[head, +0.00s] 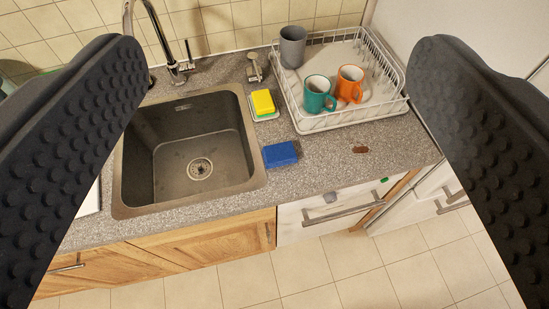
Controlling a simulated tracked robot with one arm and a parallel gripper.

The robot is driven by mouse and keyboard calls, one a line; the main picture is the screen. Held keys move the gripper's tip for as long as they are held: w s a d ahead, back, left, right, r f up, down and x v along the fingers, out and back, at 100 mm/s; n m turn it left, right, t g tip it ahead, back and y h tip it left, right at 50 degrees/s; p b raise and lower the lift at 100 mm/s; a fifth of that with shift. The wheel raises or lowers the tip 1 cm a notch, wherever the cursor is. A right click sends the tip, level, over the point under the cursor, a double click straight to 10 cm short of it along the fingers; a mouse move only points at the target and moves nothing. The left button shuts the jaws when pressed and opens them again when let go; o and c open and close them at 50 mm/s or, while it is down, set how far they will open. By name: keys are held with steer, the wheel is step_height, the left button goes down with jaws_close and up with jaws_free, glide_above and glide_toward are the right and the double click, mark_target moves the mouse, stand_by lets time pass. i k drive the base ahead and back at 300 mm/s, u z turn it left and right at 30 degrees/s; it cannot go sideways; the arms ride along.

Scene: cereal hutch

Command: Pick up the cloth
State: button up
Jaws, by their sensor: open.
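A small blue rectangular block, which looks like the folded cloth (281,154), lies on the grey speckled counter (330,170) just right of the sink, near the counter's front. My gripper (280,48) is wide open and empty, with its two black dimpled fingers at the left and right sides of the view. The blue cloth shows between the fingers, well beyond them and not touched. Nothing covers the cloth.
A sink (190,150) with a tall tap (172,60) is to the left. A yellow sponge (262,102) sits behind the cloth. A white dish rack (335,122) holds a teal mug (318,97), an orange mug (349,84) and a grey cup (292,46). A brown spot (360,149) marks the counter.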

mark_target(276, 156)
steer(key=u, duration=1.95)
steer(key=k, duration=0.6)
steer(key=z, duration=2.05)
steer(key=i, duration=1)
steer(key=u, duration=0.05)
